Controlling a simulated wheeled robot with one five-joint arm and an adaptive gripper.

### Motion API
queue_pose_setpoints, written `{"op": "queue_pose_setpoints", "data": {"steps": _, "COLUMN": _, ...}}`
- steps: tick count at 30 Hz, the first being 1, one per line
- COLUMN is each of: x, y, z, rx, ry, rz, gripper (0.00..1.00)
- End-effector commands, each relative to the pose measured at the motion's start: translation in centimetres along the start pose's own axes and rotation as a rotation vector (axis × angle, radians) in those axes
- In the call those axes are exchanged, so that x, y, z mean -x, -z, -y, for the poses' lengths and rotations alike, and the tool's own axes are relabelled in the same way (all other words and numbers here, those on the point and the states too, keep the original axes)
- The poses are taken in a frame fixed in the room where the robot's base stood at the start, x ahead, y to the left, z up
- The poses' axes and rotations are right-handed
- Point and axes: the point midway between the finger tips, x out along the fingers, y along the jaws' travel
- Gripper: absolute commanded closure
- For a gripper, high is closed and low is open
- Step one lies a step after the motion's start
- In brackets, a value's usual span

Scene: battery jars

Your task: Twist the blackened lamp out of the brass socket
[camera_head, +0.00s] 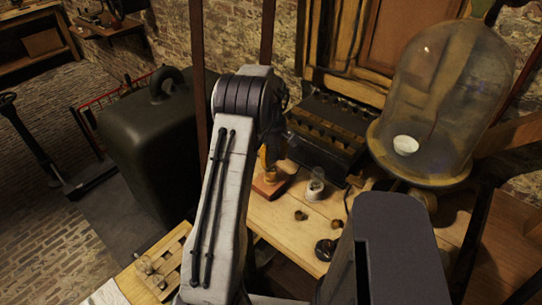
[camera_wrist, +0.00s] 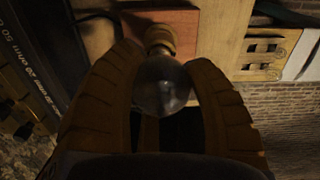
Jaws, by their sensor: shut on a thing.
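In the wrist view the lamp (camera_wrist: 162,88) is a dark, smoky glass bulb. It sits against the brass socket (camera_wrist: 160,38), which is fixed on a reddish wooden base (camera_wrist: 184,22). My gripper (camera_wrist: 163,58) has its two ribbed fingers on either side of the bulb and is shut on it. In the head view the brass socket (camera_head: 270,173) and wooden base (camera_head: 266,190) stand on the bench beyond my arm. My arm covers most of the gripper and lamp there. I cannot tell whether the thread is loose.
A clear glass piece (camera_head: 315,187) stands right of the base. A large glass dome (camera_head: 440,100) is at the right. A dark slotted box (camera_head: 330,135) is behind. A wooden holder (camera_head: 160,262) with glass pieces is front left. Small round parts (camera_head: 301,215) lie on the bench.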

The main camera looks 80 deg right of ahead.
Motion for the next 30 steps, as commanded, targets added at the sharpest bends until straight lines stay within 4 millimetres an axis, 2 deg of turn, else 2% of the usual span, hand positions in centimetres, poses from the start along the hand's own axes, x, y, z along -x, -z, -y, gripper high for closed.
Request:
{"op": "queue_pose_setpoints", "data": {"steps": 8, "x": 0.05, "y": 0.00, "z": -0.02, "rx": 0.045, "ry": 0.001, "rz": 0.000, "gripper": 0.75}}
{"op": "queue_pose_setpoints", "data": {"steps": 21, "x": 0.03, "y": 0.02, "z": -0.04, "rx": 0.454, "ry": 0.013, "rz": 0.001, "gripper": 0.75}}
{"op": "queue_pose_setpoints", "data": {"steps": 30, "x": -0.01, "y": 0.02, "z": -0.04, "rx": 0.499, "ry": 0.015, "rz": 0.000, "gripper": 0.75}}
